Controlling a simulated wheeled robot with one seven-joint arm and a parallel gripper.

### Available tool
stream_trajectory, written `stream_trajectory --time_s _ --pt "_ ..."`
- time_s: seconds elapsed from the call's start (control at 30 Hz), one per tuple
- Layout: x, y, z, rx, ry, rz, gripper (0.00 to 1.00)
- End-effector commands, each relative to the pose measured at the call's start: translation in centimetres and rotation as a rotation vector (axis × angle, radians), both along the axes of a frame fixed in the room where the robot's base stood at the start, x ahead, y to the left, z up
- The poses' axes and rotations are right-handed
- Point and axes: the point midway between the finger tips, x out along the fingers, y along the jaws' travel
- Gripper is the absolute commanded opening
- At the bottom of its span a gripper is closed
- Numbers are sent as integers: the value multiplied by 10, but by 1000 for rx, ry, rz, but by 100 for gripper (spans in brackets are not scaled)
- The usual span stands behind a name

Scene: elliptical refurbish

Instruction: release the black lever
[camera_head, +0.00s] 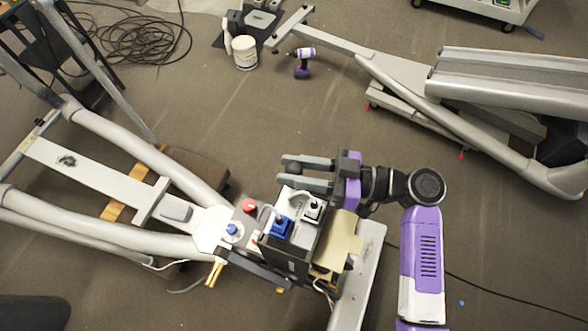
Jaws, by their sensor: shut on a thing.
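My gripper (291,171) extends leftward from the purple-and-white arm, above the upper end of a grey control box.
The control box (288,257) carries a red button (250,205), a blue plug (281,226) and cables. A grey machine frame (95,185) fills the left. Another frame (510,75) lies upper right.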

Motion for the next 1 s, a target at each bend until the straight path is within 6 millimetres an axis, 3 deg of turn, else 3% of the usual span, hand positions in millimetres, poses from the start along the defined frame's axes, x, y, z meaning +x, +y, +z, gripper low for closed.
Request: stream_trajectory --time_s 0.1,0.33,0.37,0.4,0.77,1.0 --pt "0 -1 16 1 -4 -1 0" --pt "0 -1 18 4 -6 -1 0" --pt "0 -1 18 5 -6 -1 34" --pt "0 0 18 5 -6 -1 41" --pt "0 -4 15 2 -3 -2 41" --pt "-4 -38 14 3 -4 -5 41"
